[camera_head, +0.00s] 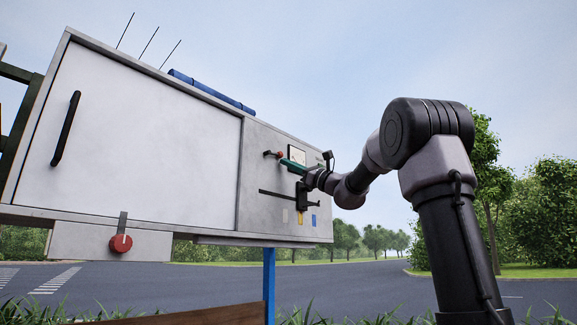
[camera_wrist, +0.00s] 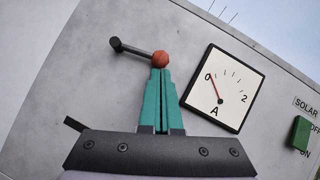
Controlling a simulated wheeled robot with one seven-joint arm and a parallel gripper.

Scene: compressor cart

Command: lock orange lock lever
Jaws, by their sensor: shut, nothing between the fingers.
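The lock lever shows in the wrist view as a dark rod (camera_wrist: 133,49) with an orange-red ball (camera_wrist: 161,58) at its right end. The rod slopes down slightly from a dark knob at its left end. In the head view the ball (camera_head: 280,155) is small, on the grey panel. My gripper (camera_wrist: 160,72) has teal fingers, shut together with nothing between them. Their tips are just below the ball in the wrist view, overlapping or touching its lower edge; I cannot tell whether they touch. In the head view my gripper (camera_head: 284,161) is at the panel, beside the ball.
A gauge marked A (camera_wrist: 222,88) is right of the fingers. A green switch (camera_wrist: 300,133) labelled SOLAR, OFF and ON is farther right. A large white door (camera_head: 150,125) with a black handle (camera_head: 66,128) is at the left. A red round knob (camera_head: 121,243) is below it.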

